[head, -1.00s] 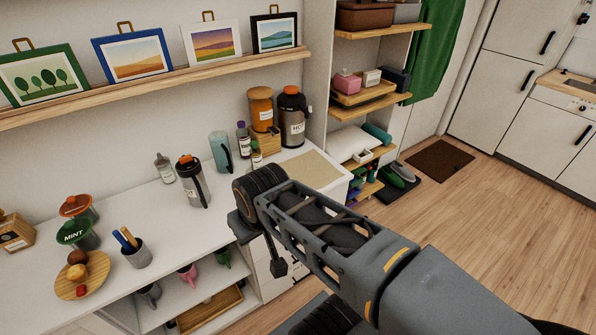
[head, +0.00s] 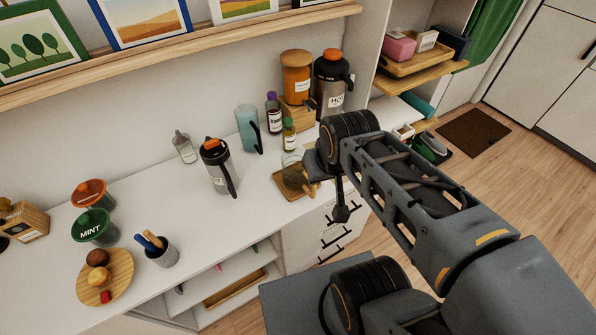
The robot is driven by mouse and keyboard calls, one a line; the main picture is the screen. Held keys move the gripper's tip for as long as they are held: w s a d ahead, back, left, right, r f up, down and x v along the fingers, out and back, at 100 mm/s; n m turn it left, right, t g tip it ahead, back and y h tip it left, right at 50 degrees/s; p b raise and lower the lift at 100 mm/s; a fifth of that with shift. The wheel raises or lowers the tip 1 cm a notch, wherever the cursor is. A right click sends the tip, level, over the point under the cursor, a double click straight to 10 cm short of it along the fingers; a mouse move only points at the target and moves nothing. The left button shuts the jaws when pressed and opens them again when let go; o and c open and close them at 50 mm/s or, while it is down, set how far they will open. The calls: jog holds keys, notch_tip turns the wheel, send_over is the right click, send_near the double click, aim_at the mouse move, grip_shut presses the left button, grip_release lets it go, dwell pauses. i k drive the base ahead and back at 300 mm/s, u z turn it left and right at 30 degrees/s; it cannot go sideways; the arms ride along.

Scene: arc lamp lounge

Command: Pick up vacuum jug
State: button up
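Two jugs with orange tops stand on the white counter in the head view, and I cannot tell for sure which is the vacuum jug. One is a steel and black jug (head: 219,167) with a black side handle and a small label, upright near the middle. The other is a taller, dark jug (head: 330,84) labelled "HO…", upright at the back right, its lower part partly hidden by my arm. My gripper (head: 341,212) hangs at the end of my arm near the counter's front edge, right of the steel jug and apart from it. Its fingers are not clear.
A small wooden tray (head: 284,188) lies beside my arm. A white squeeze bottle (head: 185,147) is left of the steel jug. Bare counter lies in front of it.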

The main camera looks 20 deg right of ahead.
aim_at(219, 165)
jog(key=k, duration=1.25)
jog(key=u, duration=0.9)
jog(key=i, duration=1.55)
jog(key=z, duration=0.4)
